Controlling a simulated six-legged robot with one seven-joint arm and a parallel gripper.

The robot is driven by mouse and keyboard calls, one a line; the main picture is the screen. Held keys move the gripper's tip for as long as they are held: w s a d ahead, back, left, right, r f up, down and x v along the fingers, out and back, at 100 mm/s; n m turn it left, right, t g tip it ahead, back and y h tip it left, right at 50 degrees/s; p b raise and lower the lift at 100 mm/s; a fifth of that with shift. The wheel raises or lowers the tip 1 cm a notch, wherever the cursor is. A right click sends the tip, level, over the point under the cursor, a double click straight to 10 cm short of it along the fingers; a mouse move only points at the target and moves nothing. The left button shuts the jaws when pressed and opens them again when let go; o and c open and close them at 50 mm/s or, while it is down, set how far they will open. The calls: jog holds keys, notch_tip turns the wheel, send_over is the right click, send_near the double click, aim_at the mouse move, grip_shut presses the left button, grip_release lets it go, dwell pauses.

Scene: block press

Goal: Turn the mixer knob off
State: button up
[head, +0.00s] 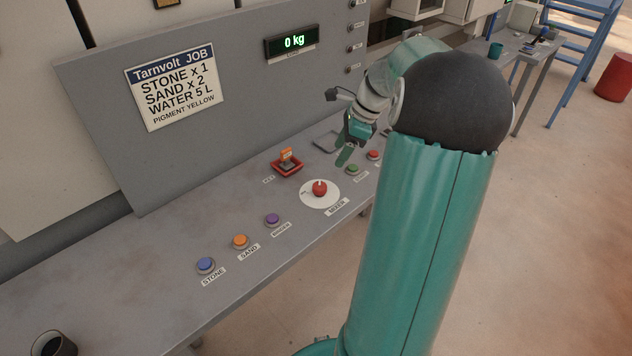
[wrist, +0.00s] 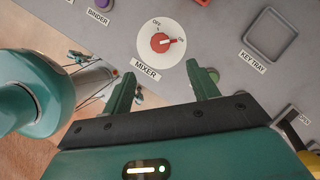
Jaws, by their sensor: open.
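The mixer knob (head: 319,188) is a red knob on a round white dial on the grey console, left of my gripper in the head view. In the wrist view the knob (wrist: 160,43) sits beyond my fingertips, with OFF at the dial's upper left and ON at its right. Its pale pointer mark points toward ON. My gripper (head: 347,150) is above the console, beyond the dial. In the wrist view my gripper (wrist: 164,84) has its two green fingers apart, with nothing between them, and the knob is not touched.
A green button (head: 352,169) and a red button (head: 373,155) lie right of the dial. A red holder (head: 287,167) with an orange-tagged key is behind it. Purple (head: 272,220), orange (head: 240,241) and blue (head: 206,264) buttons line the console at left. A grey key tray (wrist: 270,38) is nearby.

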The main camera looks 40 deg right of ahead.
aim_at(320, 185)
jog(key=x, duration=1.3)
jog(key=shift+w, duration=0.1)
jog(key=c, duration=1)
